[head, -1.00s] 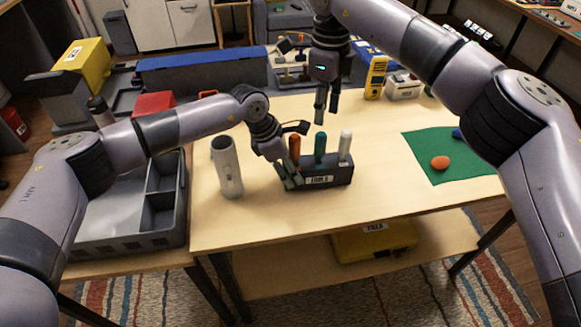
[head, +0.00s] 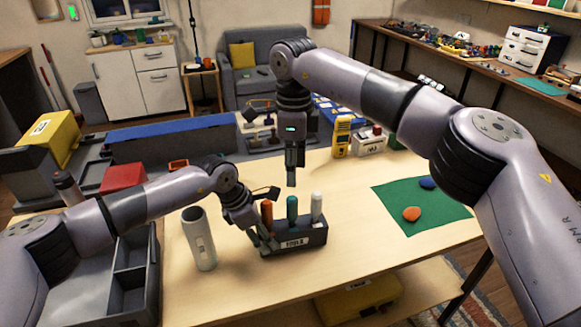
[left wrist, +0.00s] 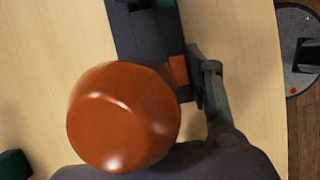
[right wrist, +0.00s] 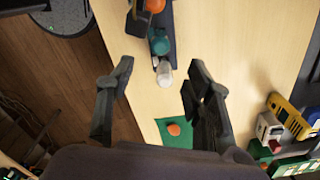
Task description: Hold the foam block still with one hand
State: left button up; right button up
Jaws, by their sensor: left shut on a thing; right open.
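The dark foam block (head: 312,240) stands on the table with a label on its front. Orange (head: 267,213), teal (head: 292,207) and white (head: 316,205) handles stand upright in it. My left gripper (head: 262,241) is shut on the block's left end, beside the orange handle. In the left wrist view the orange handle (left wrist: 123,117) hides part of the block (left wrist: 145,35) and one finger. My right gripper (head: 291,178) points down above and behind the block. In the right wrist view (right wrist: 158,80) its fingers are apart and empty, with the white handle (right wrist: 164,72) beyond them.
A grey-white cylinder (head: 199,238) stands left of the block. A green mat (head: 435,212) with an orange piece (head: 411,214) and a blue piece (head: 428,182) lies to the right. A yellow device (head: 342,137) stands behind. The tabletop between block and mat is clear.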

aim_at(293, 197)
notch_tip(293, 197, down, 10)
jog(key=shift+f, duration=0.1)
jog(key=shift+c, duration=0.2)
grip_shut()
dwell(1.1)
